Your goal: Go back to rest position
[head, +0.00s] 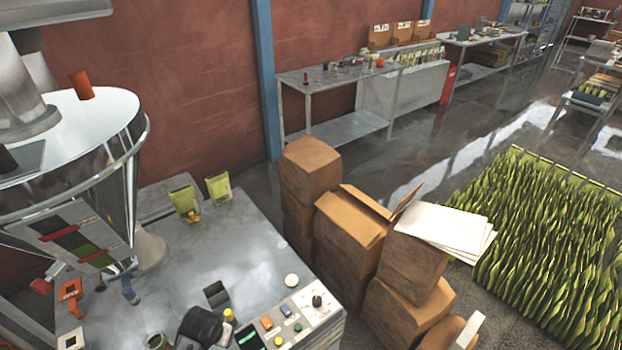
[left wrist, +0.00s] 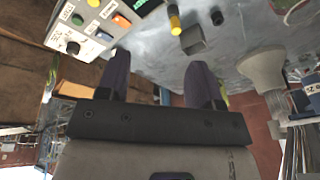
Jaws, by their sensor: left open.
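My left gripper (left wrist: 160,72) shows in the left wrist view, with its two dark fingers spread well apart. Nothing is between them, so it is open and empty. Past the fingers lie the grey metal table and a control panel (left wrist: 92,25) at the upper left. In the head view I cannot make out the left gripper with certainty; a dark rounded thing (head: 201,326) sits at the bottom edge there, and I cannot tell what it is. My right gripper is in neither view.
In the head view, a steel hopper (head: 95,140) stands over the metal table (head: 240,240) at left. The control panel (head: 305,318) is at its front. Several stacked cardboard boxes (head: 350,225) stand beside the table. Green pouches (head: 540,240) fill the right. Open floor lies behind the boxes.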

